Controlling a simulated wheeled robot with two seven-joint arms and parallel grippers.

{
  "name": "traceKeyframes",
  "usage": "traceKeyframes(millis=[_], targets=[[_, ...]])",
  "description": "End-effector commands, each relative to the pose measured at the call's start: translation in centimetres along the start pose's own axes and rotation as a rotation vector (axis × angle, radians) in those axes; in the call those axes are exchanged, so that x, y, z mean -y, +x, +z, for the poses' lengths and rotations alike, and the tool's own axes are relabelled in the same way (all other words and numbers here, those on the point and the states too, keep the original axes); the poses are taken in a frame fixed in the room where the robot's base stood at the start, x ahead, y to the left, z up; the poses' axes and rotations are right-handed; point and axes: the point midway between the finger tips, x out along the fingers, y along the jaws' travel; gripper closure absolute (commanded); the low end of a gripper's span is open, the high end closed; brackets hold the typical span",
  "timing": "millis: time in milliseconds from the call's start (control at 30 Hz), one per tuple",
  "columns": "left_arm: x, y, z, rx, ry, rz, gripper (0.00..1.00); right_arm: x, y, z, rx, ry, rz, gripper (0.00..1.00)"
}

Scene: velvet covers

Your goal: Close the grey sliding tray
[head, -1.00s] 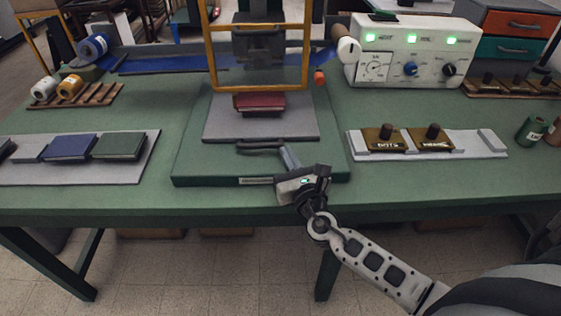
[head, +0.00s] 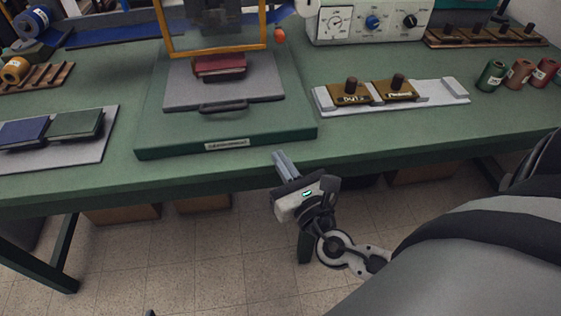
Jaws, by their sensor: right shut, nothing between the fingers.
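The grey sliding tray (head: 188,92) lies on the green base of a press, with a dark handle (head: 223,106) on its front edge. It sticks out toward me from under the yellow frame (head: 222,50). A dark red book (head: 219,66) lies on the tray, just in front of the frame. My right gripper (head: 280,156) is shut and empty, in front of the table's front edge, to the right of and nearer than the handle. It is apart from the tray. My left gripper is not in view.
The green base (head: 160,133) has a label on its front. Right of it stands a pale rack (head: 432,93) with two brass stamps. A white control box (head: 365,22) is behind. Left is a grey board (head: 97,150) with books. Thread spools (head: 492,76) stand far right.

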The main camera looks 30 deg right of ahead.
Motion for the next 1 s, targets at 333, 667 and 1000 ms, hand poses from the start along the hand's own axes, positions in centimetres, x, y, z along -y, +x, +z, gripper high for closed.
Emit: traceKeyframes(millis=[333, 667, 1000], targets=[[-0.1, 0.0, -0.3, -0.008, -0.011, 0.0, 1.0, -0.1, -3.3, -6.5, -0.315, 0.943, -0.223, 1.0], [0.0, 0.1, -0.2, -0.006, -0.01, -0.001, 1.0, -6.0, -9.1, -11.2, -0.556, 2.414, -0.81, 1.0], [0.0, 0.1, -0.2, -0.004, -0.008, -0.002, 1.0, -8.3, -10.4, -10.8, -0.556, 2.876, -1.07, 1.0]])
